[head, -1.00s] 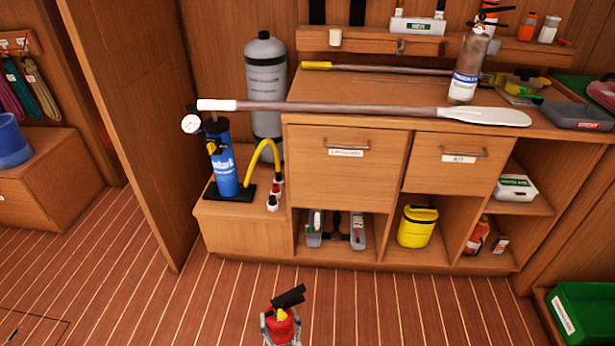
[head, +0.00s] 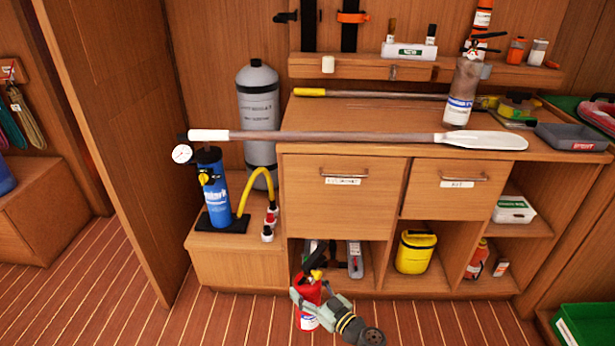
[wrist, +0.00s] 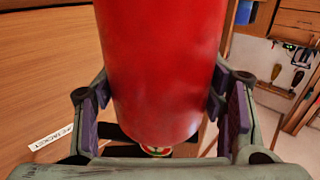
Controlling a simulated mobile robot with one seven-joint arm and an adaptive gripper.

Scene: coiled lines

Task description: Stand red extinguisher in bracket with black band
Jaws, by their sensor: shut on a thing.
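My gripper (head: 311,301) is shut on the red extinguisher (head: 307,287), with its pads on either side of the red body. The extinguisher is roughly upright, with its black handle on top, in front of the cabinet's lower left opening. In the wrist view the red cylinder (wrist: 160,65) fills the middle between the two fingers. On the back wall at the top of the head view are two dark upright brackets. The left bracket (head: 308,30) has a black band, open to the left. The right bracket (head: 349,36) has an orange band. Their upper ends are cut off.
A paddle (head: 340,138) lies along the counter's front edge, its handle sticking out left. A grey cylinder (head: 258,115) and a blue pump (head: 214,190) stand left. A ledge (head: 360,70) runs below the brackets.

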